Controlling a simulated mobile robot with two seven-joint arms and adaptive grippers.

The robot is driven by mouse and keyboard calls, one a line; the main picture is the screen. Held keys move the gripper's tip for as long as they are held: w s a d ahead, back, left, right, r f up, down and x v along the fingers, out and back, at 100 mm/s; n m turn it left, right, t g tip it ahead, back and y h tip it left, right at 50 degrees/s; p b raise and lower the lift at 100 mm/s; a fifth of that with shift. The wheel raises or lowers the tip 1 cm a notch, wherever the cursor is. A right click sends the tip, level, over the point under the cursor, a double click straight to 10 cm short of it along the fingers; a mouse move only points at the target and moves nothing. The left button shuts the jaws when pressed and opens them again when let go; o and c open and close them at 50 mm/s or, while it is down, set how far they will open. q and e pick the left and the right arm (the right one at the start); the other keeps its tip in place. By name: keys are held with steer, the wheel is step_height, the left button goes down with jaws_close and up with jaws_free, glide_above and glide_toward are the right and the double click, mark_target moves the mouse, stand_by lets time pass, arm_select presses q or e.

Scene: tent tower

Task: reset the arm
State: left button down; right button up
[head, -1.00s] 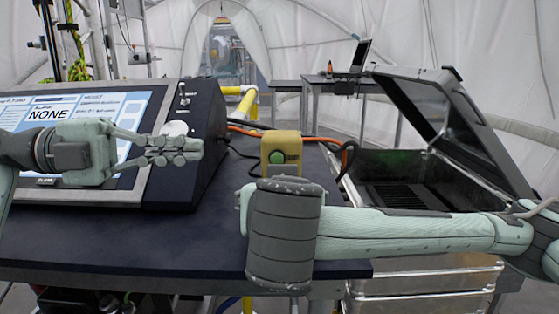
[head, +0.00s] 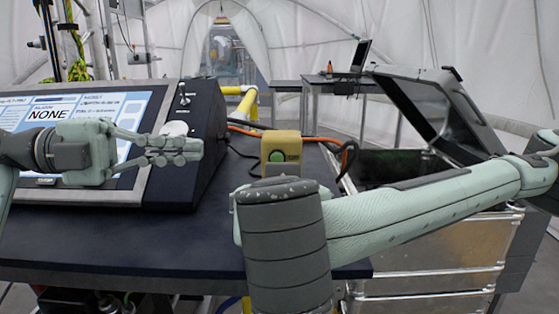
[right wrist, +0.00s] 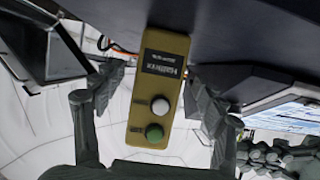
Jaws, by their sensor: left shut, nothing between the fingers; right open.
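My left gripper (head: 196,150) is shut and empty in the head view, in front of the control panel's screen. My right arm (head: 420,200) crosses the right side of the head view, and its dark cylindrical link (head: 284,245) stands over the table's front edge. My right gripper is hidden in that view. In the right wrist view my right gripper (right wrist: 153,80) is open, its fingers on either side of a yellow button box (right wrist: 145,95) in the picture. That box has a white and a green button. Contact cannot be told. The box (head: 295,143) also shows on the table in the head view.
The control panel (head: 190,130) with its lit screen (head: 75,115) fills the table's left side. An open case (head: 400,160) with a raised lid (head: 440,110) stands right of the dark table (head: 110,235), behind my right arm. Orange and black cables run behind the button box.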

steer(key=v, duration=0.8)
steer(key=x, duration=0.9)
steer(key=shift+f, duration=0.1)
steer(key=x, duration=0.3)
steer(key=shift+w+d+f, duration=0.1)
arm_select(q)
steer(key=shift+s+d+f+m, duration=0.15)
steer(key=shift+s+d, duration=0.1)
steer(key=shift+s, duration=0.3)
steer(key=shift+s+d+f+m, duration=0.15)
steer(key=shift+s+d, duration=0.1)
steer(key=shift+s, duration=0.25)
steer(key=shift+d, duration=0.1)
